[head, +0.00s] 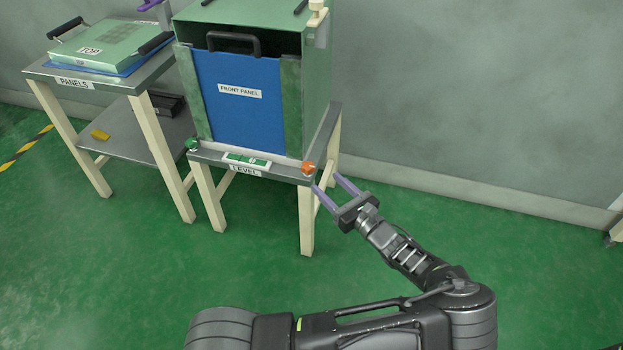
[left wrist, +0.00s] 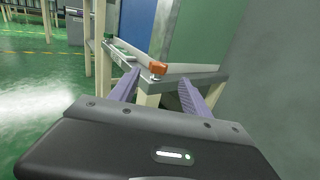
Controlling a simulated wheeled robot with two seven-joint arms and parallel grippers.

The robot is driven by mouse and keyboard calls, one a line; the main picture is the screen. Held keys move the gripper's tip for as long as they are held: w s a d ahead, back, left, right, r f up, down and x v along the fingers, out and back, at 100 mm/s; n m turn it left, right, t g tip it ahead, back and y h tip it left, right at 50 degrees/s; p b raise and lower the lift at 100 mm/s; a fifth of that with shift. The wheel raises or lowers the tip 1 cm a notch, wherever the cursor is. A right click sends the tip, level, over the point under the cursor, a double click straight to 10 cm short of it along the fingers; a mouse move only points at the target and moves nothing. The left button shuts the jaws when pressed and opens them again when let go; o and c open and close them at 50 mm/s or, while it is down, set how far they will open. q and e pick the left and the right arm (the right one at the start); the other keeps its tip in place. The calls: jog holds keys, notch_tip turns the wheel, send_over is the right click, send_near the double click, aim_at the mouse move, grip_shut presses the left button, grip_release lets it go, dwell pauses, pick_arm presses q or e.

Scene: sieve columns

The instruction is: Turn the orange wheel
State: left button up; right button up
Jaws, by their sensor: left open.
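The orange wheel (head: 308,168) is a small knob at the front right corner of the stand marked LEVEL. It also shows in the left wrist view (left wrist: 157,68), above the corner of the stand's edge. My left gripper (head: 327,182) is open, its two purple fingers pointing at that corner. In the left wrist view the wheel appears between the fingertips (left wrist: 158,77) and a little beyond them. I see no clear contact, and the exact gap cannot be told. My right gripper is not in view.
A green box with a blue front panel (head: 238,105) stands on the LEVEL stand (head: 210,155). A green knob (head: 191,143) and a level gauge (head: 246,160) are on its front edge. The PANELS table (head: 130,85) stands to the left. The green floor (head: 110,270) in front is clear.

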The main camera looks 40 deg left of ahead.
aim_at(312, 171)
pick_arm(q)
jog(key=shift+a, duration=0.1)
jog(key=b+x, duration=0.2)
jog(key=x, duration=0.5)
jog(key=shift+s+f, duration=0.1)
jog(key=shift+f, duration=0.05)
jog(key=shift+a, duration=0.35)
jog(key=shift+c, duration=0.5)
grip_shut()
